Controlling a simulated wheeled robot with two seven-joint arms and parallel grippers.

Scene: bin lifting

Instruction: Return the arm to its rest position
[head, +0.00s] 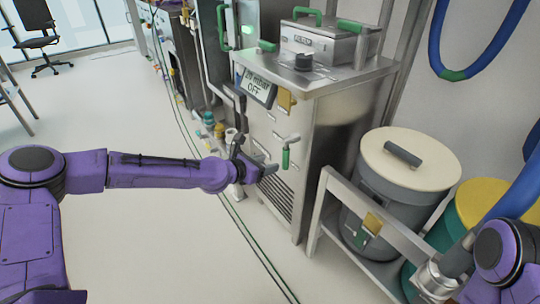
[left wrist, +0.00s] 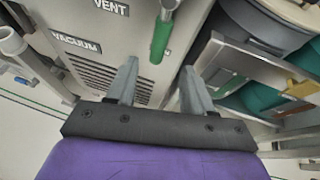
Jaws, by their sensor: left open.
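My purple left arm reaches across from the left in the head view, and its left gripper (head: 258,165) is in front of the steel cabinet. In the left wrist view the two grey fingers of the left gripper (left wrist: 158,82) stand apart with nothing between them. A green-gripped valve handle (head: 286,158) on the cabinet front is close to the gripper in the head view. It also shows just beyond the fingertips in the left wrist view (left wrist: 161,40), and I cannot tell if they touch.
The steel cabinet (head: 330,130) carries a lidded box (head: 320,42) on top. A cream-lidded grey bin (head: 390,205) and a yellow-lidded bin (head: 485,205) stand in a metal frame (head: 345,200) at right. Green hoses run along the floor. Open floor (head: 110,100) lies left.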

